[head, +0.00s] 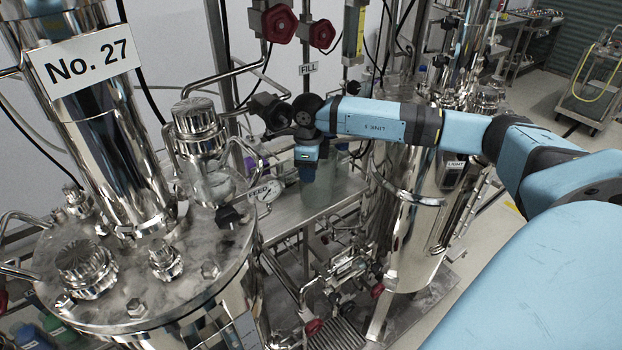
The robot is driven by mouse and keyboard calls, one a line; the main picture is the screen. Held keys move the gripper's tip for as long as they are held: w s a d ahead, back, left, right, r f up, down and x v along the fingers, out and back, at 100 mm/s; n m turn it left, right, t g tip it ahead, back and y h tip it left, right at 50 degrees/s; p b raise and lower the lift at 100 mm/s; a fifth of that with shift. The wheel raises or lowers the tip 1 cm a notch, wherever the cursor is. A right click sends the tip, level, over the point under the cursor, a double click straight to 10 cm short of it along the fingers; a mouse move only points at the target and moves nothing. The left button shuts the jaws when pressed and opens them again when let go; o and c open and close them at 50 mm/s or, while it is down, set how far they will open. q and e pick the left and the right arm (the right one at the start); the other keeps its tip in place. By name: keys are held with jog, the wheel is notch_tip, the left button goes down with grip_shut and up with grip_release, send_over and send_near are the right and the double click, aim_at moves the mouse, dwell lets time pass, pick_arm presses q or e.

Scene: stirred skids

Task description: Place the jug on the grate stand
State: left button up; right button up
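My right arm reaches in from the right, and my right gripper (308,172) points down over the metal shelf in the middle of the head view. Its fingers are mostly hidden, so I cannot tell whether they are open or shut. A clear, greenish vessel that looks like the jug (319,198) stands upright just below the gripper, at the shelf. I cannot tell whether the gripper touches it. A slatted metal grate (337,336), possibly the grate stand, lies low at the bottom centre, partly cut off by the frame edge. My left gripper does not show.
The shiny "No. 27" vessel (130,275) fills the left, with fittings on its lid. A tall steel tank (415,225) stands right of the shelf (285,222). Pipes and red-knobbed valves (314,326) crowd the space below. Open floor and a cart (595,95) lie far right.

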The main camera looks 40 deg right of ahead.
grip_shut()
jog(key=shift+s+r, duration=0.1)
jog(key=s+a+r+b, duration=0.2)
jog(key=s+r+b, duration=0.1)
jog(key=s, duration=1.4)
jog(key=shift+s+r+b, duration=0.15)
jog(key=shift+s+b, duration=0.2)
jog(key=shift+b, duration=0.4)
